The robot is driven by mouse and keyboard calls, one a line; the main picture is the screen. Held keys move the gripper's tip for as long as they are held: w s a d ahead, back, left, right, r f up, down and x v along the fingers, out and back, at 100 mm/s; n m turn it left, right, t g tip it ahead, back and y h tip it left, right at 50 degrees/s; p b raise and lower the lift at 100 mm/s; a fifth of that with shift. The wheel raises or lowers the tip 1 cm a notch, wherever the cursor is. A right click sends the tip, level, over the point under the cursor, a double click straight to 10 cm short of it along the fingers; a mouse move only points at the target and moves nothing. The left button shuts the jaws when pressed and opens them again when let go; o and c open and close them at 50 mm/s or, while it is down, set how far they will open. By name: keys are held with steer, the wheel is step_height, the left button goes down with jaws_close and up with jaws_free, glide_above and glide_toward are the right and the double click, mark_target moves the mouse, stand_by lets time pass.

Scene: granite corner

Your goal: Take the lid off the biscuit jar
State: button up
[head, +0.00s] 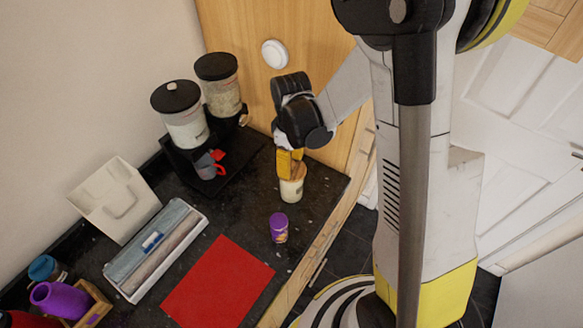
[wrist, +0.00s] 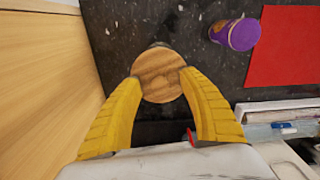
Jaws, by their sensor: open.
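The biscuit jar (head: 291,189) is a small cream jar standing on the black granite counter near its right end. Its round wooden lid (wrist: 159,74) is on top and shows from above in the wrist view. My gripper (wrist: 158,79) is open, with its yellow fingers on either side of the lid. In the head view my gripper (head: 289,163) is above the jar and its fingers hide part of the lid. I cannot tell whether the fingers touch the lid.
A purple-lidded jar (head: 278,227) stands nearby, with a red mat (head: 218,283) beyond it. Two dispensers (head: 184,116) stand at the back left. A grey tray (head: 155,250) lies on the left. The wooden panel (wrist: 45,85) is close beside my gripper.

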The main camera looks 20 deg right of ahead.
jaws_close()
steer(key=shift+r, duration=0.15)
